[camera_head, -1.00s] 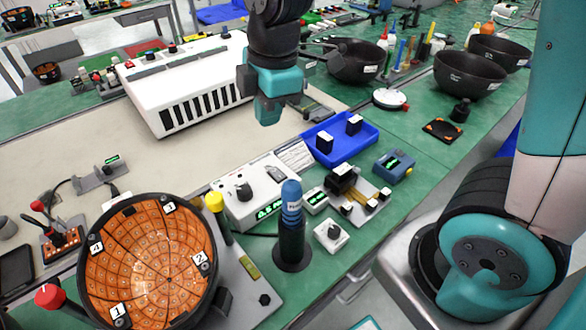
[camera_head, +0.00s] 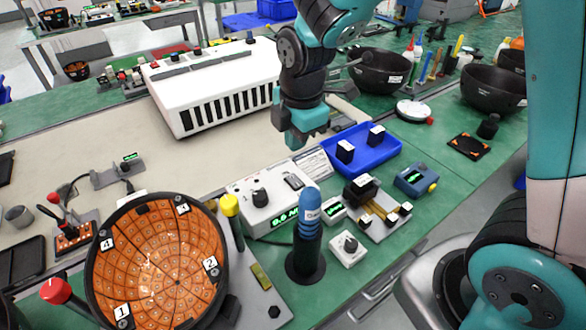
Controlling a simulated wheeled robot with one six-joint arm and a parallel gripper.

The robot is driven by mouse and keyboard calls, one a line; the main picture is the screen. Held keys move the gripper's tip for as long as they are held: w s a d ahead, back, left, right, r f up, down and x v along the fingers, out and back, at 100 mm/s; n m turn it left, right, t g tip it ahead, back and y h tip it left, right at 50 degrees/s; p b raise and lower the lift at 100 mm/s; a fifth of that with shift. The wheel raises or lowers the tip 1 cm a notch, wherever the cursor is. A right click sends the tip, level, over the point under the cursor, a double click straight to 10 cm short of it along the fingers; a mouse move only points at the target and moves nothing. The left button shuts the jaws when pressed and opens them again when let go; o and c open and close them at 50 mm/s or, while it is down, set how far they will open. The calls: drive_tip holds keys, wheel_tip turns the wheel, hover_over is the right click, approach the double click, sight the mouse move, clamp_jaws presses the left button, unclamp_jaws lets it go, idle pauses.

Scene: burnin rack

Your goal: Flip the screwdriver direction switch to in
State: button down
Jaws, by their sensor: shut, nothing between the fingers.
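The electric screwdriver (camera_head: 309,213) has a blue handle and stands upright in a black round holder (camera_head: 307,262). Behind it is a white controller box (camera_head: 243,189) with a black knob (camera_head: 260,197), a green lit display (camera_head: 285,216) and a small dark switch (camera_head: 294,181) on its top. Which way the switch is set is too small to tell. My gripper (camera_head: 295,143) points down with its teal fingers shut and empty. It appears just behind and above the controller box, apart from it.
A long white vented unit (camera_head: 215,85) stands behind. An orange-lined bowl (camera_head: 96,290) and a yellow-topped post (camera_head: 230,206) stand at front left. A small white knob box (camera_head: 348,250) sits right of the holder.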

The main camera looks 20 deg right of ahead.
sight(292, 177)
drive_tip(key=f, duration=0.6)
drive_tip(key=w+f, duration=0.1)
drive_tip(key=f, duration=0.2)
drive_tip(key=shift+a, duration=0.1)
